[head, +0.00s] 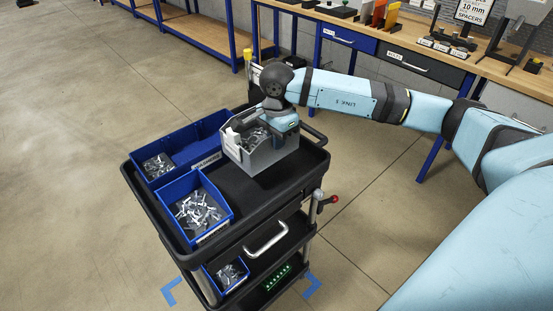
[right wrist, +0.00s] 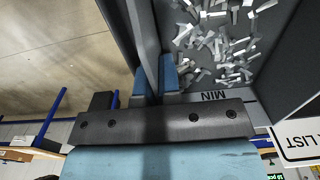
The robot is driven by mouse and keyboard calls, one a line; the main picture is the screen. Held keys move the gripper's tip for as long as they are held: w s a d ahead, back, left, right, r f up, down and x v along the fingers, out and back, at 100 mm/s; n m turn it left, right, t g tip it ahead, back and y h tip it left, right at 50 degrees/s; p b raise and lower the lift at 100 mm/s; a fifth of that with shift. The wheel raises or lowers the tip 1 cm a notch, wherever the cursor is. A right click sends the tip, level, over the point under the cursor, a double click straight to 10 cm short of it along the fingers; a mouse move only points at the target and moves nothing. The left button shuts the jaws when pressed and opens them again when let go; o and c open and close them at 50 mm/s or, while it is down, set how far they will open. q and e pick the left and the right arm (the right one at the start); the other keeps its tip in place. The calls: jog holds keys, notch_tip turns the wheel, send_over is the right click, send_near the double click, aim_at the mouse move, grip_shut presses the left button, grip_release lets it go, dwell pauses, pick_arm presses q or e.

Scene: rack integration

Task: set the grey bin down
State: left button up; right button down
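The grey bin (head: 272,157), filled with small metal parts, is at the back right of the black cart's top tray (head: 248,195) in the head view. It looks upright; I cannot tell whether its base touches the tray. My right gripper (head: 268,125) reaches it from above. In the right wrist view the two blue fingers (right wrist: 157,78) close on either side of the bin's wall (right wrist: 145,35), with loose parts inside the bin to the right. A white label card shows on the bin. My left gripper is not in view.
A long blue bin (head: 205,142) and a blue bin of bolts (head: 193,185) occupy the tray's left and front. Another blue bin (head: 222,283) is on a lower shelf. A workbench (head: 420,52) stands behind. Bare black tray shows between the bins.

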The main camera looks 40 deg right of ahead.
aim_at(277, 160)
notch_tip(277, 160, down, 3)
jog(key=shift+f, duration=0.2)
notch_tip(277, 160, down, 3)
jog(key=shift+f, duration=0.15)
jog(key=shift+f, duration=0.2)
jog(key=c, duration=1.3)
grip_release()
jog(key=shift+r, duration=0.1)
